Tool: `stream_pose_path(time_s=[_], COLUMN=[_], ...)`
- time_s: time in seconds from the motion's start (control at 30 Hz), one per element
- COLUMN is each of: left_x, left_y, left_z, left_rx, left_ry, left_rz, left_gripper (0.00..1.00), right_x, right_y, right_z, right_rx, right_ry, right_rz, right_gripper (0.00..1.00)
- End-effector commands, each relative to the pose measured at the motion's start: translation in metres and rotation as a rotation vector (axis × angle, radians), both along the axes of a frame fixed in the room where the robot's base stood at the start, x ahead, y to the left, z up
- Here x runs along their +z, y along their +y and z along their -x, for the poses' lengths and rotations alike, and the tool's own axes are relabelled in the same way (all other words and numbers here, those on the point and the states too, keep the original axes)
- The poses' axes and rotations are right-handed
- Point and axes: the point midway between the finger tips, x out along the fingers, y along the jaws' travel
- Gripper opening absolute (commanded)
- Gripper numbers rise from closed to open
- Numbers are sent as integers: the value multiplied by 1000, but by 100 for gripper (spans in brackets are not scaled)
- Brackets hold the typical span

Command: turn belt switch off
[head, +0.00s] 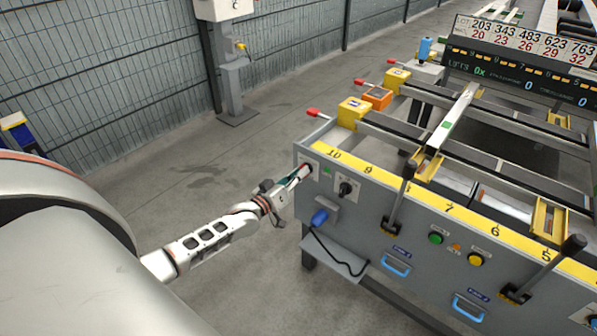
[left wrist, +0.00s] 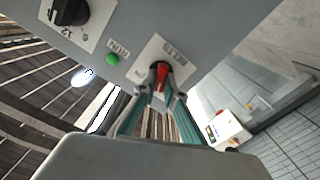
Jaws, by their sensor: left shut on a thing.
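The belt switch (left wrist: 161,73) is a red handle on a round black base, on a white plate labelled BELTS in the left wrist view. It is on the grey front panel at the table's left end. My left gripper (head: 299,176) reaches that panel corner in the head view. In the left wrist view its two fingers (left wrist: 162,95) are shut on the red handle, one on each side. The fingertips hide part of the handle. My right gripper is not in view.
A green RUN light (left wrist: 112,59) and a black rotary knob (left wrist: 70,10) sit beside the switch. A blue scanner-like tool (head: 320,217) and a small shelf (head: 335,258) are below. Black levers (head: 397,200) stick up along the panel. The floor to the left is clear.

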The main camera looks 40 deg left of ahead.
Motion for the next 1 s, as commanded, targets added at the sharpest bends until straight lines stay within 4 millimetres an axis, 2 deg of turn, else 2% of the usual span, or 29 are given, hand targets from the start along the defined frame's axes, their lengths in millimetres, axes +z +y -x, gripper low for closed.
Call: stream_pose_path(time_s=[0.2,0.5,1.0], left_x=[0,-2,-3], left_y=[1,1,1], left_z=[0,0,1], left_rx=[0,0,0], left_ry=[13,25,29], left_rz=[160,298,341], left_gripper=[0,0,0], right_x=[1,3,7], right_y=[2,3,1], right_z=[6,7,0], right_rx=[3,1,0], right_ry=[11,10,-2], right_rz=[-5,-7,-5], right_gripper=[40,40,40])
